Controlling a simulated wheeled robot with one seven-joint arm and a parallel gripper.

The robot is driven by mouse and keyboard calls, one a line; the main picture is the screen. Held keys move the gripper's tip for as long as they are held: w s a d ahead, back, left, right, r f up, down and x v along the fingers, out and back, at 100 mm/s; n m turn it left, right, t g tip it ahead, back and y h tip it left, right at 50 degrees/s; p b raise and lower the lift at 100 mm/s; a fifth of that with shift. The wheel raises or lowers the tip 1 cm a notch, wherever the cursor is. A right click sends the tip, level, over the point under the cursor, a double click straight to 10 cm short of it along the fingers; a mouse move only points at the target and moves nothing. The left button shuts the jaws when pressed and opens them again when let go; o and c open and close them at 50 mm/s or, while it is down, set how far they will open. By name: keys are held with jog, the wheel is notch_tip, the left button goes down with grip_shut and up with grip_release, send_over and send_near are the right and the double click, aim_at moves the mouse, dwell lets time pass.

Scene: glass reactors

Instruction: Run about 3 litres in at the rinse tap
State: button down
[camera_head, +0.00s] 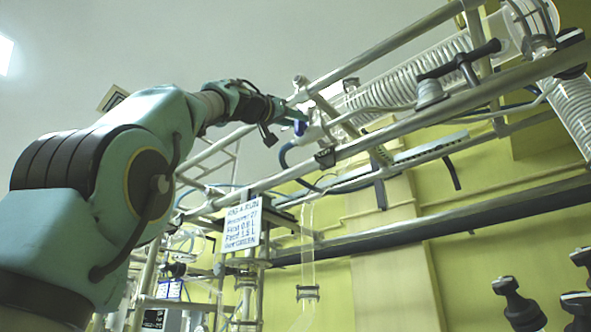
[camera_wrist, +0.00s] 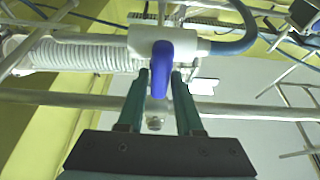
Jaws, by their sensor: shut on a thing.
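The tap has a white body (camera_wrist: 125,36) with a blue lever (camera_wrist: 163,60) and a blue hose (camera_wrist: 232,44) running off to the right in the wrist view. In the head view the blue lever (camera_head: 300,127) shows small, high on the metal frame. My gripper (camera_wrist: 160,78) is shut on the blue lever, with one green finger on each side of it. In the head view my gripper (camera_head: 292,113) reaches the tap from the left. The lever hangs down toward my palm in the wrist view. No level scale is readable.
A coiled glass condenser (camera_head: 430,72) lies along the frame right of the tap. Metal rails (camera_head: 400,128) pass close below my gripper. A handwritten sign (camera_head: 243,224) hangs on the frame; its small text is only partly legible. Black knobs (camera_head: 518,304) stand at lower right.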

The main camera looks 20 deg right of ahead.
jog(key=c, duration=0.7)
grip_release()
jog(key=shift+b+v, duration=3.1)
jog(key=shift+v, duration=2.35)
jog(key=shift+w, duration=0.15)
